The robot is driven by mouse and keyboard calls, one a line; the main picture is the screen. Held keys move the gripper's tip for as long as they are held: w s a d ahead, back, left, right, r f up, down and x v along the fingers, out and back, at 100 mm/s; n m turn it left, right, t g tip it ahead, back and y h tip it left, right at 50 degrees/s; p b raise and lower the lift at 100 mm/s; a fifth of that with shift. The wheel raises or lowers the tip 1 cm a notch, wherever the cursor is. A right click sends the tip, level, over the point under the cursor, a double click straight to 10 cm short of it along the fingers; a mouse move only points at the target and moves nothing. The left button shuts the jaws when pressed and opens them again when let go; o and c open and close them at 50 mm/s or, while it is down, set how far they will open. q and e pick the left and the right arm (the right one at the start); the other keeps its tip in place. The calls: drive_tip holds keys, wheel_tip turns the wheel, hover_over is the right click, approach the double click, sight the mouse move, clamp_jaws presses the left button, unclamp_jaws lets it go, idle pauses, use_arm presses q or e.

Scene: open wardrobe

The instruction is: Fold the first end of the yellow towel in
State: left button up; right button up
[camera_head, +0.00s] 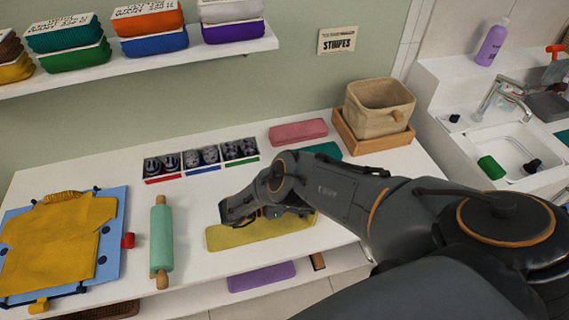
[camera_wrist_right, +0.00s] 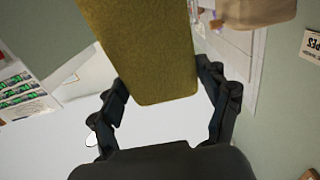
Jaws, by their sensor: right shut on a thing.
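The yellow towel (camera_head: 262,234) lies as a long flat strip near the front edge of the white table. My right arm reaches over it from the right, and my right gripper (camera_head: 240,212) is low at the towel's back side, covering part of it. In the right wrist view one end of the towel (camera_wrist_right: 148,55) sits between the fingers of my right gripper (camera_wrist_right: 170,95), which is shut on it. The exact contact at the fingertips is partly hidden. My left gripper is not in view.
A green rolling pin (camera_head: 161,240) and a yellow shirt (camera_head: 60,240) on a blue board lie left of the towel. Behind are a compartment box (camera_head: 203,172), a pink folded cloth (camera_head: 298,132) and a fabric basket (camera_head: 375,112) in a wooden tray.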

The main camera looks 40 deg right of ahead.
drive_tip(key=shift+v, duration=2.45)
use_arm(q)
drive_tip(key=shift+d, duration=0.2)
use_arm(e)
drive_tip(key=shift+s+f, duration=0.1)
